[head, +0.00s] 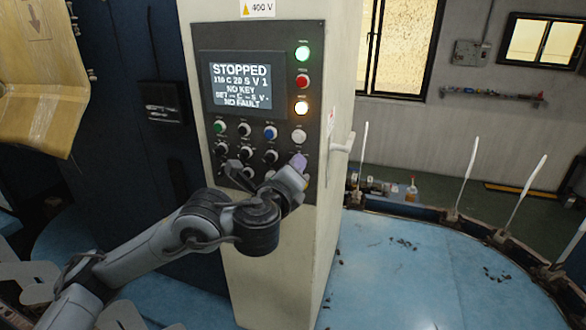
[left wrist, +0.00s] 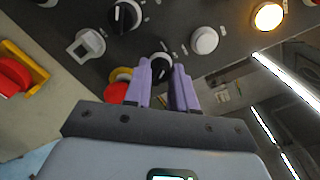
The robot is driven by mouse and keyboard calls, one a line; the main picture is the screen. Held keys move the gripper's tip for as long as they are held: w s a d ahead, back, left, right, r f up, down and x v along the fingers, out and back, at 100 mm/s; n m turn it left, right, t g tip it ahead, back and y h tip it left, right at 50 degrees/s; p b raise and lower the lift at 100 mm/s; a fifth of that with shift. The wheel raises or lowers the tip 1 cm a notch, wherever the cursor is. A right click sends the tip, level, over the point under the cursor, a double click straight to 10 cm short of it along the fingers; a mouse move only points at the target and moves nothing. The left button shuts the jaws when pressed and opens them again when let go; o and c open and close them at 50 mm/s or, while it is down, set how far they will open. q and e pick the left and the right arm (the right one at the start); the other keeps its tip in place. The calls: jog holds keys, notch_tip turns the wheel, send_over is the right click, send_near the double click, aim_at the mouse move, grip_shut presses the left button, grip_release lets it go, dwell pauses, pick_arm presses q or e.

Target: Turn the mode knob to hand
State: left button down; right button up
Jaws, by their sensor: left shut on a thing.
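The control panel (head: 262,100) is on the front of a cream cabinet. My left gripper (head: 298,163) is at the panel's lower right corner, its purple fingers against the panel. In the left wrist view the purple fingers (left wrist: 168,80) stand on both sides of a black knob (left wrist: 160,66) with a white mark, and are shut on it. Its label is not readable, so I cannot confirm that it is the mode knob. The gripper hides this knob in the head view. Another black knob (left wrist: 125,15) is free. My right gripper is not in view.
The screen (head: 240,85) reads STOPPED, NO KEY, NO FAULT. A white button (left wrist: 204,40), a lit amber lamp (left wrist: 268,16) and a red-and-yellow button (left wrist: 118,88) are close to the fingers. A red button on yellow (left wrist: 15,75) is at left. A blue round table (head: 430,265) stands right of the cabinet.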

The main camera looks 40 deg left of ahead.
pick_arm(q)
jog(key=shift+n, duration=1.2)
jog(key=c, duration=0.9)
grip_release()
jog(key=p+v, duration=0.4)
jog(key=v, duration=0.7)
jog(key=shift+a, duration=0.1)
jog(key=shift+f, duration=0.1)
